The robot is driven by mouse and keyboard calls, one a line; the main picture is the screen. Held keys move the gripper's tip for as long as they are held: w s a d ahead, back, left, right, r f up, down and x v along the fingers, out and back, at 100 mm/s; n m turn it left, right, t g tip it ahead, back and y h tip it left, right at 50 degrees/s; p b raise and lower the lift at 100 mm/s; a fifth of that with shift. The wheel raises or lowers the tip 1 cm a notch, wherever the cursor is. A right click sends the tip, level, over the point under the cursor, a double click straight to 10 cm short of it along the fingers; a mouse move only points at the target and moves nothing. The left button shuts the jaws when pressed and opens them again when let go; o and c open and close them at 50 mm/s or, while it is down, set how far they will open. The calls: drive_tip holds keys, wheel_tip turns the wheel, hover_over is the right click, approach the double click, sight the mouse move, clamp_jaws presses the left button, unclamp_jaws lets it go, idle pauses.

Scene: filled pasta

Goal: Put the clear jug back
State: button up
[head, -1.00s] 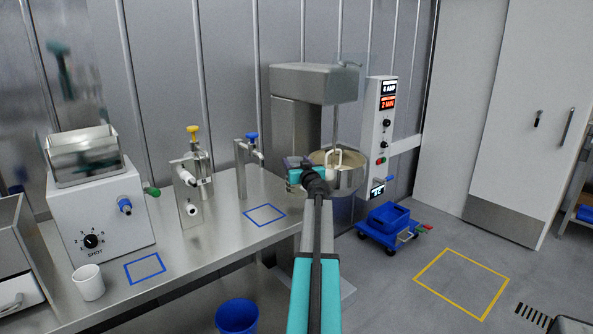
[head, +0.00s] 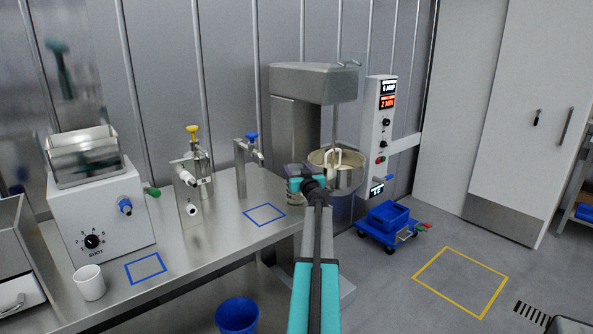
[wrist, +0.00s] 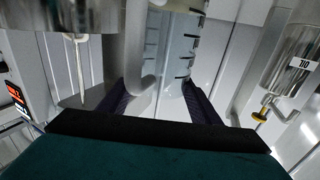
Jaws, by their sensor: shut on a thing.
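The clear jug (wrist: 172,48) fills the upper middle of the wrist view, see-through with dark graduation marks. Its grey curved handle (wrist: 136,60) lies between the two dark fingers of my gripper (wrist: 160,98), which is shut on the jug. In the head view my gripper (head: 302,182) is at the far end of the teal arm, past the counter's edge and just left of the mixer bowl (head: 348,178).
Blue outlined squares mark the steel counter (head: 215,225), one near the blue-knobbed tap (head: 250,150), one beside a white cup (head: 89,283). A mixer (head: 315,82) stands behind my gripper. A blue bin (head: 237,316) and blue trolley (head: 388,220) are on the floor.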

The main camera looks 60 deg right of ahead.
sight(298, 172)
drive_tip(key=shift+f, duration=0.1)
idle(0.3)
drive_tip(key=o, duration=1.8)
drive_tip(key=shift+o, duration=0.2)
drive_tip(key=shift+b+v, duration=0.55)
drive_tip(key=shift+v, duration=1.2)
drive_tip(key=b+v, duration=0.2)
drive_tip(key=v, duration=0.6)
drive_tip(key=shift+s+a, duration=0.2)
drive_tip(key=shift+a, duration=0.05)
drive_tip(key=shift+s, duration=0.1)
